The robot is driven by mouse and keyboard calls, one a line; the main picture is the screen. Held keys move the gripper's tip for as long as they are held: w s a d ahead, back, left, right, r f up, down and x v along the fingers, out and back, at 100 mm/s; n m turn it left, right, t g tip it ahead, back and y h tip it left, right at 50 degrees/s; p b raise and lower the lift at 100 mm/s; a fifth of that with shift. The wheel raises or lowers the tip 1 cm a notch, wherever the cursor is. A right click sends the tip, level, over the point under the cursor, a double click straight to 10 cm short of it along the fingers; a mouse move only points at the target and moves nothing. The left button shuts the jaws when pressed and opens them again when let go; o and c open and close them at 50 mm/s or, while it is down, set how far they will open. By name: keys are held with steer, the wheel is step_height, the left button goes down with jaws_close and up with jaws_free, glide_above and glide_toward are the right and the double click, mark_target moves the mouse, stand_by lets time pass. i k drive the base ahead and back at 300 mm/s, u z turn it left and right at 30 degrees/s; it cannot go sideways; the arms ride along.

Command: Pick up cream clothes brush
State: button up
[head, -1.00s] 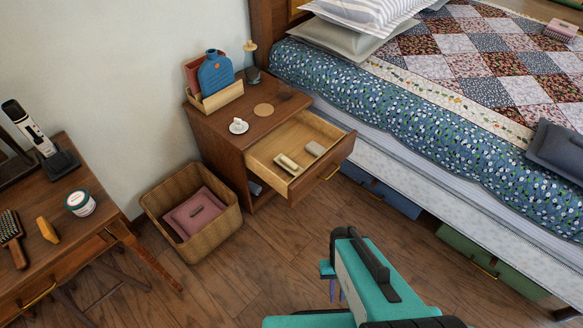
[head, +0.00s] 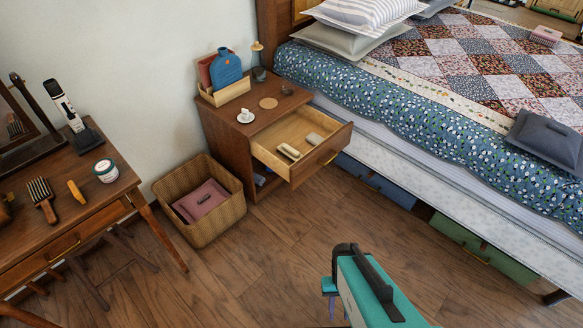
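The cream clothes brush (head: 288,152) appears to be the small cream block with a darker edge lying in the open nightstand drawer (head: 276,171), toward its front left. A greyish block (head: 315,139) lies in the same drawer to its right. My gripper (head: 334,298) is low in the picture, over the floor and well apart from the drawer. My teal arm hides much of it, and its finger gap is unclear. I see nothing held in it.
A wicker basket (head: 232,213) with a pink item stands left of the nightstand (head: 223,134). The bed (head: 420,115) fills the right, with storage boxes beneath. A dressing table (head: 110,203) stands at left. Floor before the drawer is clear.

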mark_target(290, 154)
steer(key=k, duration=0.75)
steer(key=u, duration=0.35)
steer(key=i, duration=0.9)
steer(key=u, duration=0.85)
steer(key=i, duration=0.55)
steer(key=u, duration=0.15)
